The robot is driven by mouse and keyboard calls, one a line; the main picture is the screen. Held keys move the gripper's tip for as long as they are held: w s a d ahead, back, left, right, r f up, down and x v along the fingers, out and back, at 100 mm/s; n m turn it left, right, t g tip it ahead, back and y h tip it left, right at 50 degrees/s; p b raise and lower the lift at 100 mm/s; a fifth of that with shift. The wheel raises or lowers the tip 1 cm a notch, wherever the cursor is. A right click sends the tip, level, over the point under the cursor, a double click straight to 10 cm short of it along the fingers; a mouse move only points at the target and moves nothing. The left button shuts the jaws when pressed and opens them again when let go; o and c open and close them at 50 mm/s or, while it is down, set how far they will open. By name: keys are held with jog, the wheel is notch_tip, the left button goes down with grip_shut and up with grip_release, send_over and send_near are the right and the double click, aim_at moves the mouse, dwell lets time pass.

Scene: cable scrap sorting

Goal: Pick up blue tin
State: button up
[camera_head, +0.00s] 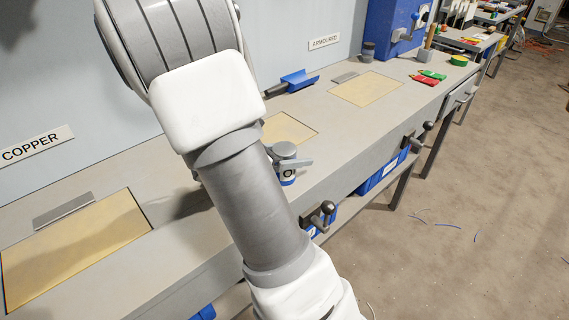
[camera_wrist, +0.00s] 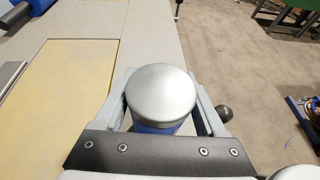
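The blue tin (camera_wrist: 160,92) has a round silver lid and a blue body. In the wrist view it is upright between the two fingers of my gripper (camera_wrist: 161,100), one finger on each side. The lid hides the fingertips, so contact with the tin is not clear. In the head view the tin (camera_head: 287,176) shows at the bench's front part, right of my forearm. It has a white label with dark letters, and a grey finger of my gripper crosses it near the top. I cannot tell whether its base touches the bench.
The bench (camera_head: 350,135) has tan inset panels (camera_head: 368,88). A blue scoop-like tool (camera_head: 298,80), a dark jar (camera_head: 368,52) and red and green pieces (camera_head: 428,77) lie farther back. Lever handles (camera_head: 318,216) stick out from the front edge. Blue bins (camera_head: 385,172) sit below.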

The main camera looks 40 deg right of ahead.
grip_shut()
